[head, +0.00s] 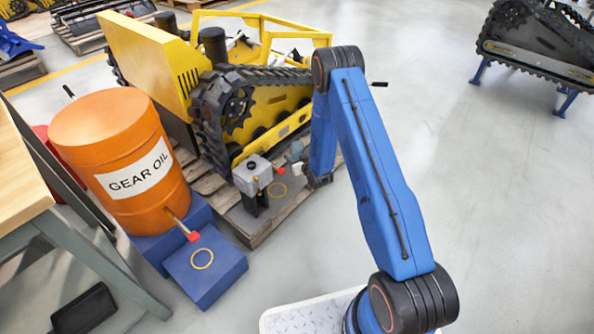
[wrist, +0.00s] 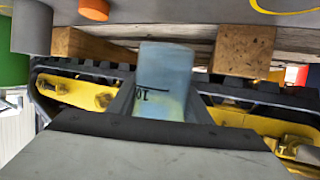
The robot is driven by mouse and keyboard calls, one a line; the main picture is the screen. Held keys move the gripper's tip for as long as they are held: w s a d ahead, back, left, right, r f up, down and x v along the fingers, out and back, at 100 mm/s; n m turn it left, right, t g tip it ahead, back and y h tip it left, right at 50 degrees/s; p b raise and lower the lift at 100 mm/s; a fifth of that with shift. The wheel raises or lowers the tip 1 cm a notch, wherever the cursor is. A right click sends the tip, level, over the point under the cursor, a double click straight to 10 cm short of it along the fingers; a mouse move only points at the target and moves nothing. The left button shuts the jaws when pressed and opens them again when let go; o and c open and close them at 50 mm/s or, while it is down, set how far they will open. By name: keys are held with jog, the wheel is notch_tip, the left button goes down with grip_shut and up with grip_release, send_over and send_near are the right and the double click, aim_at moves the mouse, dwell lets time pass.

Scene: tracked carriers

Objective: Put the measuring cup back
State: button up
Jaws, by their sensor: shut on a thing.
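The measuring cup (wrist: 163,75) is a translucent pale blue cup with a dark line and figures on its side. It stands between the two fingers of my gripper (wrist: 160,110) in the wrist view, and the gripper is shut on it. The wrist picture looks turned over, so I cannot tell surely how the cup is tilted. In the head view my gripper (head: 299,168) is just right of the grey dispenser (head: 252,176) with a red spout. A yellow ring (head: 277,189) marks the dark plate beneath the spout. The cup is small and hard to make out there.
An orange gear oil drum (head: 121,160) with a red-handled tap stands left. Below it is a blue block (head: 206,266) with another empty yellow ring. A yellow tracked carrier (head: 150,55) on a wooden pallet is close behind my gripper. Open floor (head: 480,190) lies to the right.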

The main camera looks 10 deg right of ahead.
jog(key=shift+f, duration=3.65)
jog(key=shift+f, duration=0.1)
jog(key=o, duration=1.2)
jog(key=shift+c, duration=0.2)
